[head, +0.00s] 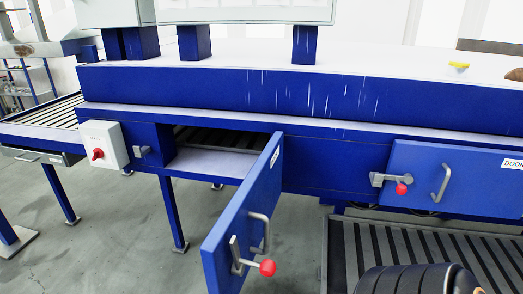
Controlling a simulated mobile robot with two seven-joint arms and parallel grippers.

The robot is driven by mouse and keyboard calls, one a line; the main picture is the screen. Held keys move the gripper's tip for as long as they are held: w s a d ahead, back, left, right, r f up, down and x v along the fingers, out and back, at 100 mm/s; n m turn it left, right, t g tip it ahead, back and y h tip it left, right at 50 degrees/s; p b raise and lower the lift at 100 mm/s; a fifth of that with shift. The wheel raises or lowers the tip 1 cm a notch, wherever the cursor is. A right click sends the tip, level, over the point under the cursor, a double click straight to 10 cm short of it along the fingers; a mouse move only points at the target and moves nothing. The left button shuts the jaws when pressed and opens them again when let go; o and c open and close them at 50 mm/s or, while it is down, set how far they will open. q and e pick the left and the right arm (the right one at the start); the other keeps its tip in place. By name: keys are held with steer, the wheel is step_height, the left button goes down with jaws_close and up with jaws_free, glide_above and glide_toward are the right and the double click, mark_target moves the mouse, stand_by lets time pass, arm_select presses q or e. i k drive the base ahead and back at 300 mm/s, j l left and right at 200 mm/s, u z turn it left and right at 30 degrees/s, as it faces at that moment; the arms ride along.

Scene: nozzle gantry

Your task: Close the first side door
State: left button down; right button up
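The blue side door (243,215) stands swung open, sticking out toward me from the blue machine frame. It has a grey handle (261,232) and a latch lever with a red knob (267,267). Its opening (228,145) shows a pale ledge and dark slats inside. A grey catch (141,151) sits on the frame at the left of the opening. A second blue door (455,178), at the right, is shut, with its own handle (441,183) and red-knobbed latch (401,188). Neither of my grippers is in view.
A white switch box (103,145) with a red knob is mounted left of the opening. A roller conveyor (42,124) runs off left. A dark ribbed platform (385,245) lies at lower right. Grey floor (135,240) is clear left of the open door.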

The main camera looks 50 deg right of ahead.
mark_target(247, 215)
steer(key=z, duration=1.65)
